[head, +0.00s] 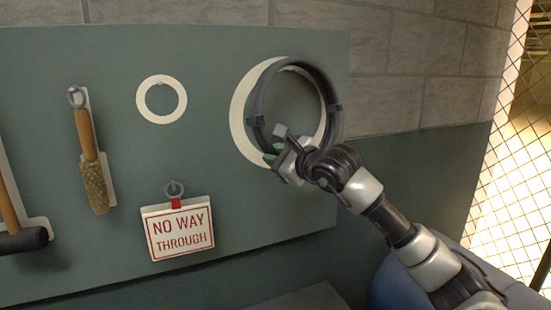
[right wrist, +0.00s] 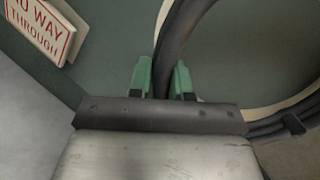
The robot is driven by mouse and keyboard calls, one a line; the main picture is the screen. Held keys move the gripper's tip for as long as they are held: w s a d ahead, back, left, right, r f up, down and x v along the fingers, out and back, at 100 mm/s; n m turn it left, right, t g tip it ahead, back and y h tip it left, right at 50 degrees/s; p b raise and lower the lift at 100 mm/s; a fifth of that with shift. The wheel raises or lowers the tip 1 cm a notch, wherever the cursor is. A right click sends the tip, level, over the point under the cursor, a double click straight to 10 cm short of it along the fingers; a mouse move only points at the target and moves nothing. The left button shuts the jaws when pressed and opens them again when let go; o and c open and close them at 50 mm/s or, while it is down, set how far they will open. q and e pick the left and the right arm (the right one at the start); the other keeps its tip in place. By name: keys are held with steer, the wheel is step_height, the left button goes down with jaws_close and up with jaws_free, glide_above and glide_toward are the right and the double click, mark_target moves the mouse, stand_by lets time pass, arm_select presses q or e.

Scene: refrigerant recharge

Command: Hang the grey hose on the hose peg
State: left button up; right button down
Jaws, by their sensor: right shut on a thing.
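The grey hose (head: 256,98) is a dark coiled ring, upright in front of a large white ring-shaped outline (head: 238,118) on the green board. My right gripper (head: 274,154) is at the lower left of the coil. In the right wrist view the green fingertips (right wrist: 160,80) are on both sides of the hose (right wrist: 172,45), shut on it. The top of the coil lies near the top of the outline. The hose peg cannot be made out clearly there, and I cannot tell whether the coil rests on it. My left gripper is out of view.
The green board (head: 60,60) also holds a brush (head: 88,140), a NO WAY THROUGH sign (head: 180,230), an empty smaller white ring outline (head: 142,100) and a hammer-like tool (head: 22,240) at the left edge. A wire fence (head: 515,150) stands at the right.

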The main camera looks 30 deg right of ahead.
steer(key=shift+w, duration=0.1)
stand_by(0.3)
steer(key=shift+w, duration=0.15)
steer(key=shift+w+f+b, duration=0.3)
steer(key=shift+f+b, duration=0.05)
steer(key=shift+b, duration=0.15)
stand_by(0.4)
steer(key=shift+w+f, duration=0.15)
steer(key=shift+w, duration=0.05)
steer(key=shift+w+f, duration=0.15)
steer(key=shift+f, duration=0.05)
stand_by(0.3)
steer(key=shift+w+f+b, duration=0.1)
steer(key=shift+w+b, duration=0.15)
steer(key=shift+b, duration=0.1)
steer(key=shift+d, duration=0.1)
